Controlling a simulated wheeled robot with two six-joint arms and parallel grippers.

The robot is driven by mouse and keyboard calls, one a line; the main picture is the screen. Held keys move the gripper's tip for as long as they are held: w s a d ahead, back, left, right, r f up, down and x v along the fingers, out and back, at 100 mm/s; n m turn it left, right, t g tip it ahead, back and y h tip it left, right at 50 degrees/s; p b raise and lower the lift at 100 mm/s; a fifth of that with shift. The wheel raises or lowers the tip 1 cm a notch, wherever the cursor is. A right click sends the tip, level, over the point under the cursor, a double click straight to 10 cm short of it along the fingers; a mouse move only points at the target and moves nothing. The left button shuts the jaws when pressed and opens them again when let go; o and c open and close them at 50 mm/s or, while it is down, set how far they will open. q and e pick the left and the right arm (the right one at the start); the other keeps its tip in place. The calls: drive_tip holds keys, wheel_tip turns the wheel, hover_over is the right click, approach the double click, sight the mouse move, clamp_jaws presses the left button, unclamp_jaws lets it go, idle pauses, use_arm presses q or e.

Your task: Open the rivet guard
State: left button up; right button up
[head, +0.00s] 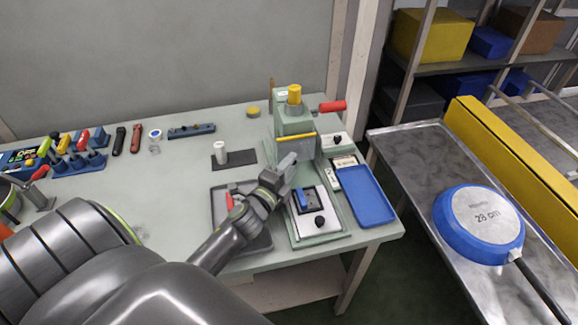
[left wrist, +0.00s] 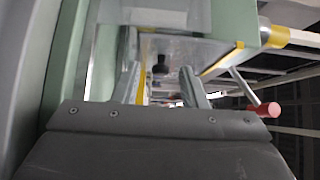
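The green rivet press (head: 294,118) stands at the back right of the bench, with a yellow cap on top and a red-ended lever on its right. A yellow-edged bar (head: 296,139) crosses its front; a greyish panel with yellow edging (left wrist: 190,48), which looks like the guard, shows in the left wrist view. My left gripper (head: 287,166) is just in front of the press, below the yellow bar. Its fingers (left wrist: 160,86) are apart, with a small dark knob (left wrist: 160,62) seen beyond the gap. I cannot tell whether they touch the panel. My right gripper is not in view.
Below the gripper lies a fixture plate with a black knob (head: 319,221). A blue tray (head: 368,195) is to its right and a dark grey tray (head: 220,209) to its left. A blue pan (head: 478,224) lies on the metal conveyor table. The red-ended lever (left wrist: 268,110) sticks out right.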

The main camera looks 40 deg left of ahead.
use_arm(q)
clamp_jaws()
idle(0.3)
